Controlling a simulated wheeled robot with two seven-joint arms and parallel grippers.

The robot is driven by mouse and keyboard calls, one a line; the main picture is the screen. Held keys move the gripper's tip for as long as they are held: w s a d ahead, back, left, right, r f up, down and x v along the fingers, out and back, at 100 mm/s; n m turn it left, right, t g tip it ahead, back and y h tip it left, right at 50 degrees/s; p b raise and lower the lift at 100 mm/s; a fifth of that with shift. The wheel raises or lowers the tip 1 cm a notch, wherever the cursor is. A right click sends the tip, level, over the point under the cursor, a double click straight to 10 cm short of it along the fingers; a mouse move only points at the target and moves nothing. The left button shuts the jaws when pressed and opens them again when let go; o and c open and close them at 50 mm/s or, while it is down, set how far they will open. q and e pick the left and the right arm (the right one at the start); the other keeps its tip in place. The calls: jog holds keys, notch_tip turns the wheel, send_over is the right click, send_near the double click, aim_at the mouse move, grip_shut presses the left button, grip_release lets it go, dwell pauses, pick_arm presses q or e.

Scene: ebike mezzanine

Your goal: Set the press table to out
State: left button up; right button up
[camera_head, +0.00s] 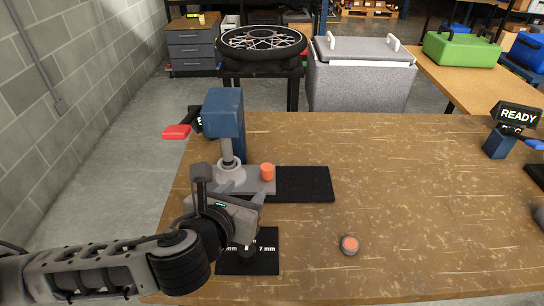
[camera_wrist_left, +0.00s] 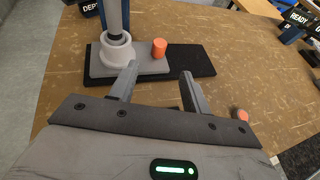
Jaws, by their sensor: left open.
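The press (camera_head: 223,115) is a blue column with a grey ram and a red lever (camera_head: 176,131). Its grey press table (camera_head: 250,184) is a flat plate on the left part of a black base (camera_head: 305,184), with the ram above it. An orange knob (camera_head: 267,172) stands on the plate's right end; it also shows in the left wrist view (camera_wrist_left: 159,48). The base's right part is bare. My left gripper (camera_head: 228,186) is in front of the plate, open and empty, its fingers (camera_wrist_left: 158,73) pointing toward the plate and knob.
A black pad with mm markings (camera_head: 262,265) lies near the front, partly behind my arm. A round orange-topped button (camera_head: 349,245) sits to its right. A blue device with a READY sign (camera_head: 516,115) stands at the right. The wooden table's (camera_head: 410,190) middle is clear.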

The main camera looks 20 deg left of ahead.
aim_at(266, 168)
pick_arm(q)
jog(key=x, duration=0.4)
jog(key=shift+w, duration=0.15)
jog(key=x, duration=1)
pick_arm(e)
jog(key=shift+s, duration=0.7)
jog(key=shift+f, duration=0.1)
